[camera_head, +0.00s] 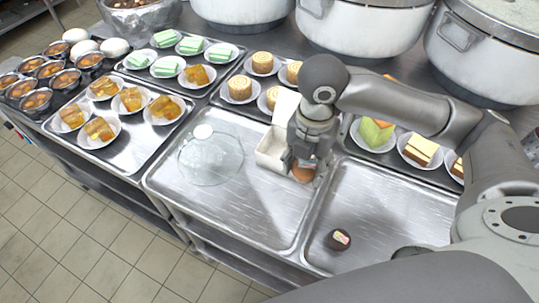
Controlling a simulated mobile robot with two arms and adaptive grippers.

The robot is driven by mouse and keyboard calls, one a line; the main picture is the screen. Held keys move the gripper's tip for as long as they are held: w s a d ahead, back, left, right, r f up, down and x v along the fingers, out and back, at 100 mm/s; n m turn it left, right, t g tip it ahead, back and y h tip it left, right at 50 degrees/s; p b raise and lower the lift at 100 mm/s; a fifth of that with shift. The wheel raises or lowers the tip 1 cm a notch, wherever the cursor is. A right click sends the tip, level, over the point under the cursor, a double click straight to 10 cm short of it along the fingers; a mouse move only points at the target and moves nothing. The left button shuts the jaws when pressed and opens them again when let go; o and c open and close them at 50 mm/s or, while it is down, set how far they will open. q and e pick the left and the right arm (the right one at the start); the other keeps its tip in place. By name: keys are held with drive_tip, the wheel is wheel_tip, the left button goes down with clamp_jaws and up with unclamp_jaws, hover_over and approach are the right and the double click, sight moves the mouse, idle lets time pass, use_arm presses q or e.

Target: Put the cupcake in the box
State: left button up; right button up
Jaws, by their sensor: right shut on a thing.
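The cupcake (303,174), a small brown round thing, is held low in my right gripper (302,166), which is shut on it. The fingers hide much of it. The white box (268,152) stands open just left of the gripper, on the right part of a steel tray, with its lid raised at the back. The gripper and cupcake are at the box's right side; I cannot tell whether the cupcake is over its rim or beside it. My left gripper is not in view.
A clear glass lid (210,160) lies left of the box. A small dark round item (340,239) sits on the right tray (385,210). Plates of cakes line the back, before large steel pots (365,28). Bowls and buns stand at the left.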

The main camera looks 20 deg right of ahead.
drive_tip(key=shift+w+f, duration=0.15)
drive_tip(key=shift+w, duration=0.3)
drive_tip(key=w+d+f, duration=0.1)
drive_tip(key=w+f, duration=0.1)
drive_tip(key=w, duration=0.2)
drive_tip(key=w+f+p, duration=0.1)
drive_tip(key=w+f, duration=0.2)
drive_tip(key=w+d+f, duration=0.1)
drive_tip(key=w+f, duration=0.2)
drive_tip(key=w, duration=0.1)
drive_tip(key=shift+w+d+f, duration=0.1)
drive_tip(key=shift+w+d, duration=0.2)
drive_tip(key=shift+w, duration=0.05)
drive_tip(key=shift+w+d+f, duration=0.1)
drive_tip(key=shift+w+f, duration=0.4)
drive_tip(key=shift+f, duration=0.15)
wheel_tip(320, 180, down, 2)
drive_tip(key=shift+f+p, duration=0.15)
drive_tip(key=shift+p, duration=0.55)
drive_tip(key=shift+f, duration=0.45)
drive_tip(key=o, duration=1)
drive_tip(key=shift+f, duration=0.15)
